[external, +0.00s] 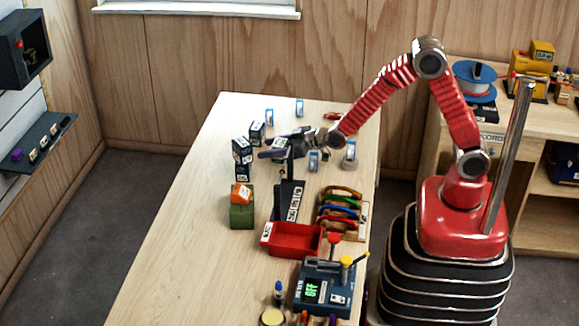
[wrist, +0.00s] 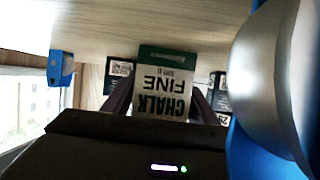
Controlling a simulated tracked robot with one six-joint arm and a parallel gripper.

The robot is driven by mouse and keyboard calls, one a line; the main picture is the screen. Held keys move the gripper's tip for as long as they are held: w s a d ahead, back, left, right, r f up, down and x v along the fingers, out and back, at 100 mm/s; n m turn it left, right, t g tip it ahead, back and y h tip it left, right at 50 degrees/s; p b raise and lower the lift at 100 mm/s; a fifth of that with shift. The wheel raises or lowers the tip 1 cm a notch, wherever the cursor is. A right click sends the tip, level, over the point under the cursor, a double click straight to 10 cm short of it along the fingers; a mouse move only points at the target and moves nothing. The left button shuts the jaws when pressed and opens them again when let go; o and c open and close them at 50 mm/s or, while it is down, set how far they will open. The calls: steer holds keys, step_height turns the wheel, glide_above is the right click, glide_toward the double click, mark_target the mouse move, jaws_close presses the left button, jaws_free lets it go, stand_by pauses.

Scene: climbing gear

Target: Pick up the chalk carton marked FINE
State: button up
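The chalk carton marked FINE (wrist: 163,82) fills the middle of the wrist view. Its white face has dark lettering that reads upside down there, with a green band at one end. The dark fingers of my gripper (wrist: 163,103) lie along both sides of the carton, close to its edges. I cannot tell whether they press on it. In the external view my gripper (external: 281,147) reaches left, low over the table, and a pale carton face shows in part between its fingers. Whether the carton touches the table is hidden.
Dark cartons (external: 242,151) (external: 257,132) stand left of my gripper on the table. An orange item (external: 241,193) sits on a green block (external: 241,216). A black stand (external: 288,201), red tray (external: 287,240) and coloured loops (external: 340,208) are nearer. The table's left front is clear.

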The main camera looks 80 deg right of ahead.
steer(key=c, duration=0.8)
steer(key=shift+r, duration=0.1)
step_height(320, 180, up, 10)
steer(key=shift+f, duration=0.1)
